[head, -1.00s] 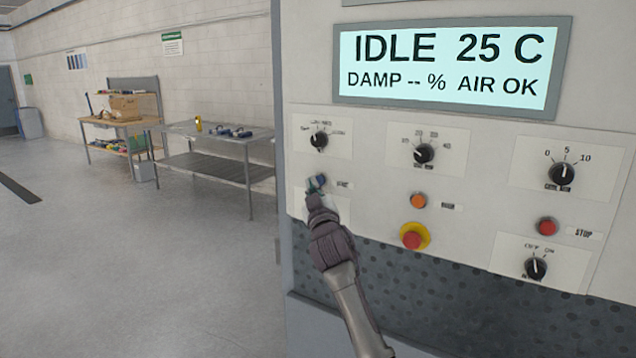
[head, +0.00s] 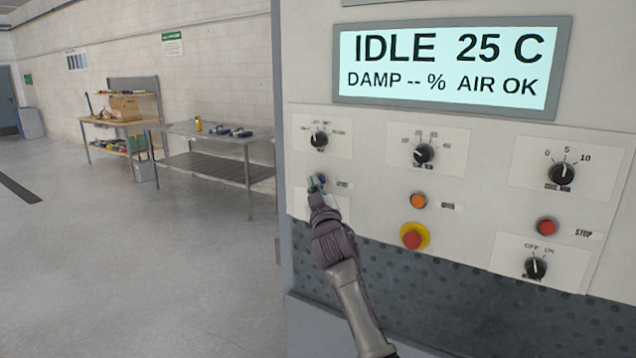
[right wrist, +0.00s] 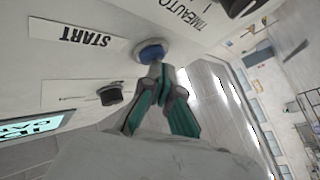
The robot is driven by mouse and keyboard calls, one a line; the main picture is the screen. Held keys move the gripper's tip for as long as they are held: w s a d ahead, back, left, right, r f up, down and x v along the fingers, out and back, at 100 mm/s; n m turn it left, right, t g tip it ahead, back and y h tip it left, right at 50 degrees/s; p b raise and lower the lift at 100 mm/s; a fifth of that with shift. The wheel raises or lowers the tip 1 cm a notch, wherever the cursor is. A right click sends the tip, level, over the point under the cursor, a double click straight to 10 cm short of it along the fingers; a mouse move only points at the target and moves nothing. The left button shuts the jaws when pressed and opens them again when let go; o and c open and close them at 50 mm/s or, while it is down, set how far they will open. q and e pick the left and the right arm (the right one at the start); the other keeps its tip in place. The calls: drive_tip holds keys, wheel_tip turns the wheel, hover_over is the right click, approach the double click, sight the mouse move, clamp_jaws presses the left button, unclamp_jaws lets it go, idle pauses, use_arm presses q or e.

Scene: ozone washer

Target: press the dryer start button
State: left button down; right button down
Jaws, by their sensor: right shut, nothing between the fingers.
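The dryer start button is a blue round button (right wrist: 152,52) beside a START label (right wrist: 88,36) in the right wrist view. My right gripper (right wrist: 157,70) is shut and empty, with its teal-padded fingertips right at the button's face. I cannot tell whether they touch it or press it. In the head view my right gripper (head: 318,187) reaches up to the left side of the panel and mostly hides the button. The display (head: 447,62) reads IDLE 25 C, DAMP -- %, AIR OK. My left gripper is not in view.
A black knob (head: 319,139) sits just above the button. To the right are an orange button (head: 418,201), a red emergency stop (head: 413,237) on yellow, a red STOP button (head: 547,227) and more knobs. A metal table (head: 215,134) stands further back left.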

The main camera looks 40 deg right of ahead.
drive_tip(key=shift+d, duration=0.25)
drive_tip(key=shift+a, duration=0.1)
idle(0.4)
drive_tip(key=shift+s+a, duration=0.3)
drive_tip(key=shift+a, duration=0.45)
drive_tip(key=a, duration=0.1)
drive_tip(key=s+a, duration=0.1)
drive_tip(key=a, duration=0.1)
drive_tip(key=s+a, duration=0.1)
drive_tip(key=shift+a, duration=0.3)
idle(0.6)
